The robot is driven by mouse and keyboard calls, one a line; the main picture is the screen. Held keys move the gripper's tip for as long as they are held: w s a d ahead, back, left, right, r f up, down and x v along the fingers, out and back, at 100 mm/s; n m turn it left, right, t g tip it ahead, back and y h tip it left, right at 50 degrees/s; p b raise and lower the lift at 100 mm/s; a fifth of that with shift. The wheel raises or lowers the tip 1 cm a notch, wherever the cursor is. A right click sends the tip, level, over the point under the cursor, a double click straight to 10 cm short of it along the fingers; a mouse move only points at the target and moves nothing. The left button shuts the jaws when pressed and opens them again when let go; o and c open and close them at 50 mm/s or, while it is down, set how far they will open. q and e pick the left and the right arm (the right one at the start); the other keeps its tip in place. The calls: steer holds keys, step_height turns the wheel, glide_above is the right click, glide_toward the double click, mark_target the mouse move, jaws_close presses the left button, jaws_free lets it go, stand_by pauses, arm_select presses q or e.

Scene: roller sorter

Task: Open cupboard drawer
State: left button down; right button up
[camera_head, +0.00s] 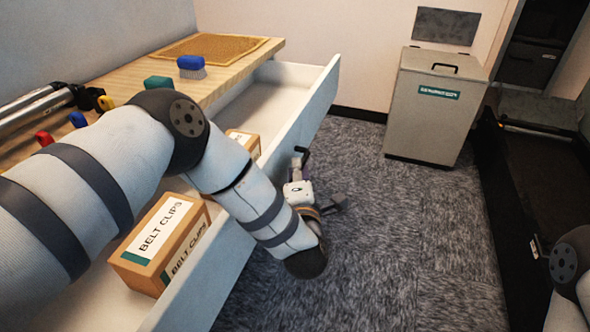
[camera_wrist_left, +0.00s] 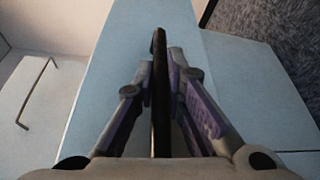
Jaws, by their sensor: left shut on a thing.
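The white cupboard drawer (camera_head: 318,84) stands pulled well out from under the wooden worktop, with its inside showing. Two cardboard boxes lie in it; the nearer box (camera_head: 160,238) is labelled "BELT CLIPS", the farther box (camera_head: 243,143) is partly hidden by my arm. My left gripper (camera_head: 303,178) is at the outer side of the drawer front. In the left wrist view the left gripper (camera_wrist_left: 164,72) is shut on the dark bar handle (camera_wrist_left: 159,110), with a finger on either side. In the head view the handle is mostly hidden. My right gripper is out of view.
The wooden worktop (camera_head: 130,82) carries a blue brush (camera_head: 191,66), a teal block (camera_head: 158,82) and a brown mat (camera_head: 212,46). A grey lidded bin (camera_head: 432,110) stands by the back wall. Carpet (camera_head: 370,230) before the drawer is clear. A dark conveyor (camera_head: 540,160) runs along the right.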

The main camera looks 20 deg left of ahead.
arm_select(q)
steer(key=c, duration=1.7)
jaws_free()
steer(key=shift+o, duration=0.2)
steer(key=v, duration=1.2)
